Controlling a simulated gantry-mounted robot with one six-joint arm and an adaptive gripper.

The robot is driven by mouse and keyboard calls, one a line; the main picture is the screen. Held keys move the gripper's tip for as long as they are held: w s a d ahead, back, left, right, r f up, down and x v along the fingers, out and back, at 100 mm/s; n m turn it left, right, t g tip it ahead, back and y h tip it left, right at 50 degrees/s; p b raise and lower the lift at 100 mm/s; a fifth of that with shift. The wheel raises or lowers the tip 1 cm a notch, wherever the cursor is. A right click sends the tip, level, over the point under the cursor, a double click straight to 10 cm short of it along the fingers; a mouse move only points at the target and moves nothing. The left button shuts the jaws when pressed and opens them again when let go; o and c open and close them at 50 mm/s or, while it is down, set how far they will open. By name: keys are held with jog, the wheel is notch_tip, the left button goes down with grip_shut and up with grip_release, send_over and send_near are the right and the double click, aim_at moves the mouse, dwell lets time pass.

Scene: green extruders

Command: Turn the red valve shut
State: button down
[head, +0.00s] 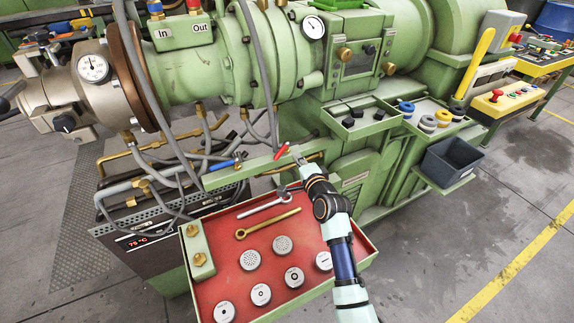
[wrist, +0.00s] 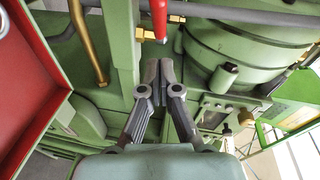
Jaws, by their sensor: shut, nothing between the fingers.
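The red valve handle (head: 281,151) is a small red lever on the green rail in front of the extruder in the head view. It also shows at the top of the wrist view (wrist: 158,18), with its tip just beyond my fingertips and a brass fitting beside it. My gripper (head: 296,151) is beside the red handle in the head view. In the wrist view my gripper (wrist: 159,66) has its fingers together with nothing between them. Whether a finger touches the handle I cannot tell.
A blue valve handle (head: 221,165) sits left on the same green rail (head: 245,172). Grey hoses (head: 243,70) hang nearby. A red tray (head: 222,272) with wrenches and round plates lies below. An open grey bin (head: 450,160) stands to the right.

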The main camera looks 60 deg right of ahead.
aim_at(281, 151)
jog(key=shift+w+a+f+b, duration=0.1)
jog(key=shift+w+f+b, duration=0.15)
jog(key=shift+w, duration=0.7)
jog(key=shift+w+a+f+b, duration=0.1)
jog(key=shift+w+b, duration=0.2)
jog(key=shift+w, duration=0.65)
